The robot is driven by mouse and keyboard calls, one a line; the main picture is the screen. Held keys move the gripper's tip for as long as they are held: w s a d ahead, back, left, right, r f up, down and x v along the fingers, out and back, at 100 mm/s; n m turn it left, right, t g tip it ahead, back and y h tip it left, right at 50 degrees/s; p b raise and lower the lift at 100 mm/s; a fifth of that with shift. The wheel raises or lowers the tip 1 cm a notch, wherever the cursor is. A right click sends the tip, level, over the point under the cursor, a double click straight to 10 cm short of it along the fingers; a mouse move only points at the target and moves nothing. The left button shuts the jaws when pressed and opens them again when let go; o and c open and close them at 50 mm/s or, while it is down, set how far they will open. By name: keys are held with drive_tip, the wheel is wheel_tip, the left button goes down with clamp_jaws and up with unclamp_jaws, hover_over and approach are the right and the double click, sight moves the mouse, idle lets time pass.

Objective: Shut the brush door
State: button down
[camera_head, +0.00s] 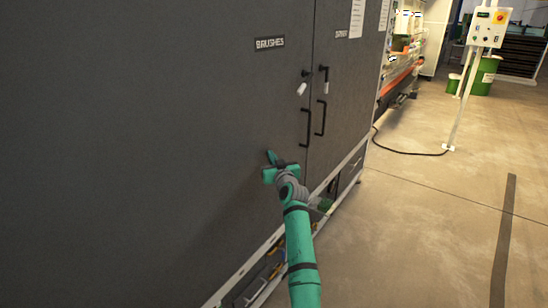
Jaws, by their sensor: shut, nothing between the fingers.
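The brush door (190,140) is a large dark grey panel filling the left of the view, with a white label reading BRUSHES (269,43). Its black bar handle (304,126) and a white-tipped latch (302,88) sit near its right edge. That edge lies close along the neighbouring grey door; I cannot tell whether a small gap is left. My gripper (270,157) is shut and empty, low in front of the door, left of and below the handle. I cannot tell whether it touches the panel.
The second grey door (345,90) has its own handle (321,117) and latch. A low rail with coloured items runs beneath the doors. A control box on a post (489,27) stands at the right, with a black cable (410,152) on the floor. The concrete floor (430,230) at right is clear.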

drive_tip(key=s+d, duration=0.8)
drive_tip(key=d, duration=0.4)
drive_tip(key=s+a+f+m+h, duration=0.1)
drive_tip(key=s+a+f+m, duration=0.15)
drive_tip(key=s+f, duration=0.55)
drive_tip(key=s+a+f+m+h, duration=0.1)
drive_tip(key=s+a+f, duration=0.25)
drive_tip(key=f, duration=0.85)
drive_tip(key=s+a+f+m+h, duration=0.1)
drive_tip(key=s+f+h, duration=0.1)
drive_tip(key=s+f, duration=0.65)
drive_tip(key=s+a+f+m+h, duration=0.15)
drive_tip(key=s+f, duration=0.25)
drive_tip(key=s, duration=1)
drive_tip(key=s+g, duration=0.1)
drive_tip(key=s, duration=2.1)
drive_tip(key=s+r+n, duration=0.1)
drive_tip(key=s+r, duration=0.4)
drive_tip(key=s, duration=0.3)
drive_tip(key=s+r+n, duration=0.1)
drive_tip(key=s+r, duration=0.3)
drive_tip(key=s, duration=0.4)
drive_tip(key=shift+d+r+g, duration=0.3)
drive_tip(key=shift+d+r, duration=0.1)
drive_tip(key=shift+d, duration=0.05)
drive_tip(key=shift+s+h, duration=0.1)
drive_tip(key=shift+h, duration=0.15)
